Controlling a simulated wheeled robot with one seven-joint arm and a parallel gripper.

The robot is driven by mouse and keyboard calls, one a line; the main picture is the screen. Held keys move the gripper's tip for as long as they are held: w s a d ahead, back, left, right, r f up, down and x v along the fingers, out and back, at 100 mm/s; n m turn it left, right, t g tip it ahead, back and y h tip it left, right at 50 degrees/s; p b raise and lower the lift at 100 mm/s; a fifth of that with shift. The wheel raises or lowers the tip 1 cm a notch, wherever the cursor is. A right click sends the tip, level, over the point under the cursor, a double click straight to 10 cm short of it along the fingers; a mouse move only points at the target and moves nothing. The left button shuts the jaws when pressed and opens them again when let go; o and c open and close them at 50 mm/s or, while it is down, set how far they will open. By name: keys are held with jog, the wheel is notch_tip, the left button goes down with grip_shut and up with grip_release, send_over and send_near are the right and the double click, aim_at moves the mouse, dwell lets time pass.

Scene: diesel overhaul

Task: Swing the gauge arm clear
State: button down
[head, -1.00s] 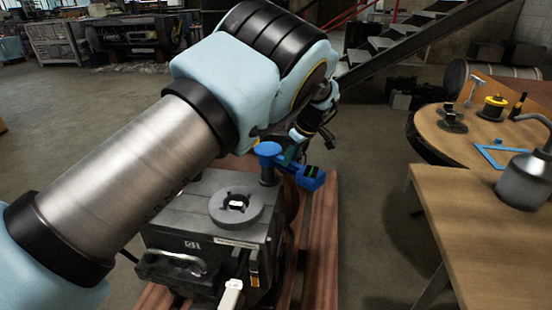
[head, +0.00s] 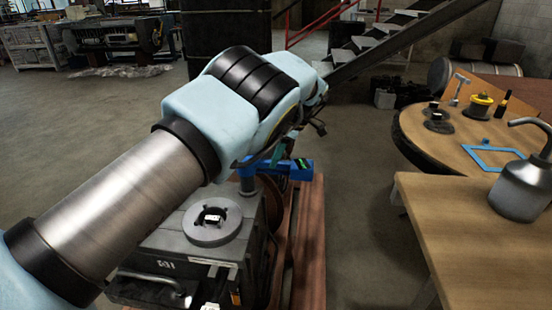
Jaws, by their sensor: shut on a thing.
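The blue gauge arm (head: 301,171) stands on a post at the back of the dark grey engine block (head: 185,248). It reaches to the right from the post, past the block's edge, and its end has a blue box with a dark face. My gripper (head: 279,156) is at the gauge arm, shut on it between post and box. The fingertips are mostly hidden behind my own wrist, so the exact contact does not show. A grey ring (head: 212,221) with a hole in its middle lies on top of the block, in front of the post.
The block stands on a reddish wooden base (head: 312,262). To the right is a wooden table (head: 480,225) with a grey oil can (head: 522,185). A rounded table behind it holds a blue frame (head: 494,158) and a yellow-topped pot (head: 480,106). Open floor lies between.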

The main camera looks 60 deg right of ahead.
aim_at(290, 163)
jog(key=shift+w, duration=0.1)
jog(key=c, duration=0.7)
grip_release()
jog(key=v, duration=1)
jog(key=shift+r, duration=0.35)
